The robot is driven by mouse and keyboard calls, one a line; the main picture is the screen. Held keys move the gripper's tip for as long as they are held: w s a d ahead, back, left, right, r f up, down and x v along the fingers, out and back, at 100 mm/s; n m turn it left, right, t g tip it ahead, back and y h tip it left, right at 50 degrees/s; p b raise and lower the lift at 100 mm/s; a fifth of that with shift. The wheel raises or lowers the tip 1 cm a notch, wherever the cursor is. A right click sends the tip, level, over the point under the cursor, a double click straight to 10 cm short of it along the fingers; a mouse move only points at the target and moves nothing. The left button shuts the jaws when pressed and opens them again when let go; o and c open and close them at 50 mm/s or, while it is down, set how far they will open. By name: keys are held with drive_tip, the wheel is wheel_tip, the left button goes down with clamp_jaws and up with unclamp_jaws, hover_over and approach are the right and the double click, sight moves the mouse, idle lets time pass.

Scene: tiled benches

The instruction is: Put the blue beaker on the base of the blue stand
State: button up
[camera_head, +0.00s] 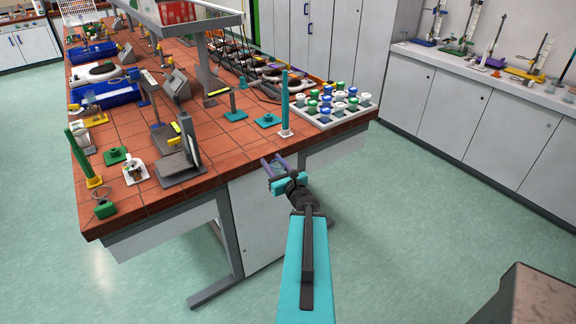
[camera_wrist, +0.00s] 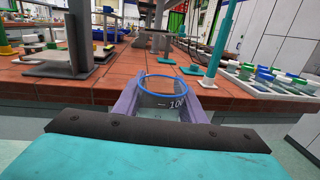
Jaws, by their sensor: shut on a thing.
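My gripper (camera_head: 272,161) is off the near edge of the tiled bench, shut on a clear beaker. In the wrist view the blue-rimmed beaker (camera_wrist: 172,98), marked 100, sits upright between my gripper's fingers (camera_wrist: 165,106). In the head view the beaker is too small to make out. A stand with a blue base (camera_head: 424,42) is on the far right counter, well away from my gripper. A teal rod (camera_head: 285,95) rises on the bench beside a teal plate (camera_head: 267,120), which also shows in the wrist view (camera_wrist: 193,70).
A white rack of blue, green and white-capped jars (camera_head: 333,106) stands at the bench's right corner. More stands with yellow (camera_head: 524,74) and purple bases line the right counter (camera_head: 540,93). Open green floor (camera_head: 440,200) lies between bench and counter.

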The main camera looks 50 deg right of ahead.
drive_tip(key=w+a+n+t+y+b, duration=0.1)
drive_tip(key=w+a+n+y+b, duration=0.2)
drive_tip(key=w+a, duration=0.5)
drive_tip(key=w+a+n+y, duration=0.2)
drive_tip(key=w+a+y, duration=0.25)
drive_tip(key=a, duration=0.65)
drive_tip(key=w+a+n+t+y+b, duration=0.1)
drive_tip(key=w+a+n+y+b, duration=0.25)
drive_tip(key=a, duration=0.65)
drive_tip(key=s+a+f+n+g+y, duration=0.1)
drive_tip(key=a+n+g+y, duration=0.6)
drive_tip(key=a, duration=1.6)
drive_tip(key=f+y, duration=0.1)
drive_tip(key=y, duration=0.3)
drive_tip(key=shift+a+g+y, duration=0.25)
drive_tip(key=shift+g+y, duration=0.05)
drive_tip(key=shift+g, duration=0.1)
drive_tip(key=shift+s+d+n, duration=0.1)
drive_tip(key=shift+n, duration=0.15)
